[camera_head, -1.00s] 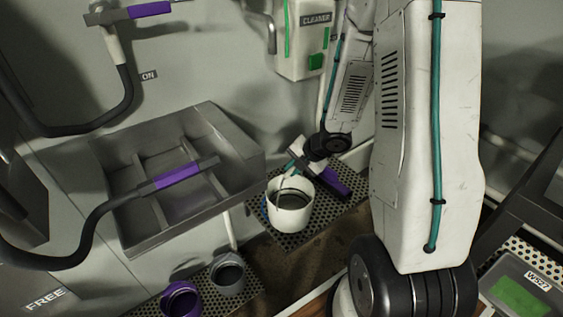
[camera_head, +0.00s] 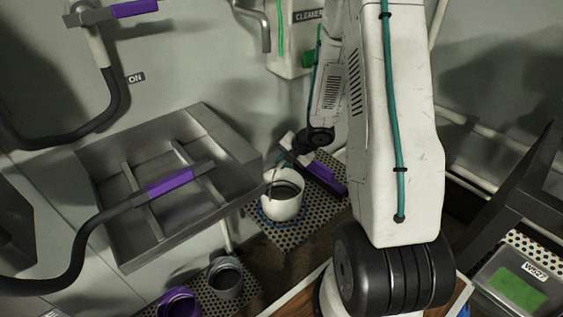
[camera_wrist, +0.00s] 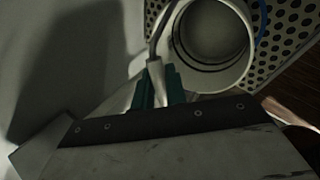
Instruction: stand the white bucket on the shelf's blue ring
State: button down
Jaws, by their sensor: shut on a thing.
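The white bucket (camera_head: 284,208) is upright at the perforated shelf (camera_head: 290,238), in the middle of the head view. The blue ring (camera_head: 264,217) shows around the bucket's lower edge; the rest of it is hidden behind the bucket. I cannot tell whether the base touches the shelf or hangs just above it. My gripper (camera_head: 281,164) is above the bucket's rim. In the wrist view its teal-edged fingers (camera_wrist: 160,84) are shut on the bucket's thin wire handle (camera_wrist: 154,45). The bucket (camera_wrist: 243,78) also shows there, open and seemingly empty, with blue (camera_wrist: 263,18) beside it.
A grey pot (camera_head: 225,283) and a purple pot (camera_head: 180,302) are at the lower left. The cleaner dispenser (camera_head: 290,55) hangs behind. A clear box (camera_head: 515,290) is at the right.

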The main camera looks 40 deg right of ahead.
jog(key=c, duration=1.4)
grip_release()
jog(key=shift+f, duration=0.1)
jog(key=shift+c, duration=0.2)
jog(key=s+d+r+m+h, duration=0.1)
jog(key=s+r+m+h, duration=0.2)
jog(key=r, duration=0.6)
jog(key=s+d+r+m+h, duration=0.15)
jog(key=r+m, duration=0.25)
jog(key=r, duration=0.5)
jog(key=s+d+r+m+h, duration=0.1)
jog(key=r+m+h, duration=0.3)
jog(key=r, duration=0.5)
jog(key=s+a+r+m+g+y, duration=0.2)
jog(key=s+a+m, duration=0.4)
jog(key=s+a, duration=0.4)
jog(key=s+a+r+m+g+y, duration=0.3)
jog(key=s+a+m, duration=0.2)
jog(key=s+a, duration=0.6)
jog(key=shift+s+m+y, duration=0.35)
jog(key=shift+s+m, duration=0.05)
jog(key=shift+s, duration=0.2)
